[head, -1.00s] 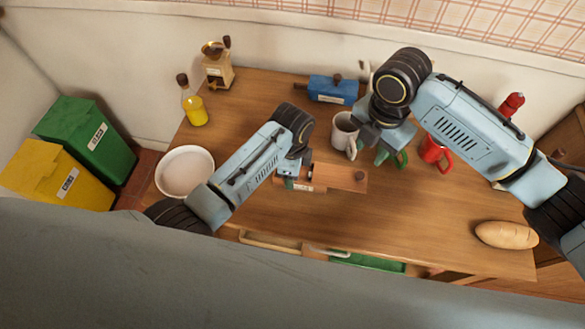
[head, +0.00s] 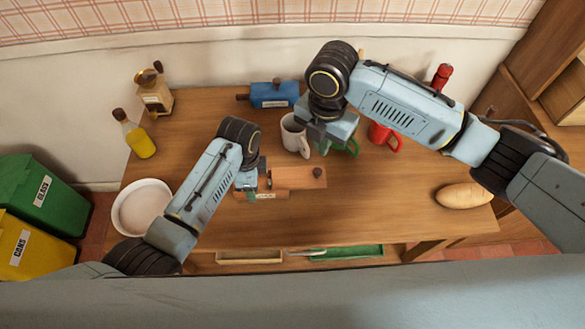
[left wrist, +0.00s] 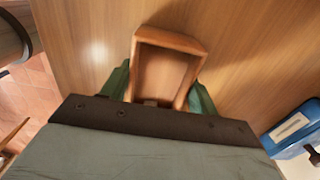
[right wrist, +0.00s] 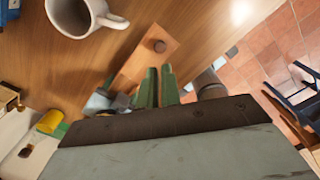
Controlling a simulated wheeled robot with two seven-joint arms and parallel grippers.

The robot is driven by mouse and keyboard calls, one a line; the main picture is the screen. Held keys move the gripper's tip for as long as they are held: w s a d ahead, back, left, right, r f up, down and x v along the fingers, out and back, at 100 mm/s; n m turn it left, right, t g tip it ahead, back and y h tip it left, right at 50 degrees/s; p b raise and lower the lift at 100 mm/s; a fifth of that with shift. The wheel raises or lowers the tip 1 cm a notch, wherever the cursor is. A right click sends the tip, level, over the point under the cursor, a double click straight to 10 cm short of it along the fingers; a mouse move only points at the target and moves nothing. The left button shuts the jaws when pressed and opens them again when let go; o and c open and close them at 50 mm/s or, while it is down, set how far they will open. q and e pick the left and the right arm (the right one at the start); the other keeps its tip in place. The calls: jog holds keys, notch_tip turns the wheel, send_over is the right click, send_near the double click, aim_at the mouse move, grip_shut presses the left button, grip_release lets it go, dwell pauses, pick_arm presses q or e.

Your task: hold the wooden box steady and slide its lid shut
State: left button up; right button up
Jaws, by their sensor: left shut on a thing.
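The wooden box (head: 267,194) is near the table's middle. My left gripper (head: 250,190) is shut on it. In the left wrist view the box (left wrist: 168,38) is between the two green fingers (left wrist: 158,88), and its inside shows open. The lid (head: 297,180), a flat wooden board with a dark round knob, sticks out to the right of the box. How far it sits in the box is hidden. In the right wrist view the lid (right wrist: 143,62) lies beyond my right gripper (right wrist: 158,72). That gripper's fingers are close together and empty, above the table behind the lid.
A white mug (head: 290,135), a green mug (head: 350,148) and a red mug (head: 384,137) stand behind the lid, close to my right gripper. A blue box (head: 274,95) is at the back. A white bowl (head: 142,207) is left, bread (head: 464,195) right. The table front is clear.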

jog(key=shift+s+d+f+g+y, duration=0.15)
jog(key=shift+d+f+g+y, duration=0.15)
jog(key=shift+d, duration=0.2)
grip_shut()
jog(key=s+d+n+y, duration=0.1)
jog(key=d+y, duration=0.5)
jog(key=d, duration=0.5)
jog(key=g, duration=0.1)
send_near(319, 181)
notch_tip(319, 181, down, 2)
jog(key=s+d, duration=0.1)
jog(key=s, duration=0.2)
jog(key=shift+w+a+f, duration=0.35)
jog(key=shift+w+a, duration=0.2)
jog(key=shift+a, duration=0.3)
jog(key=shift+w+a+f, duration=0.4)
jog(key=shift+w+a, duration=0.2)
jog(key=shift+a, duration=0.2)
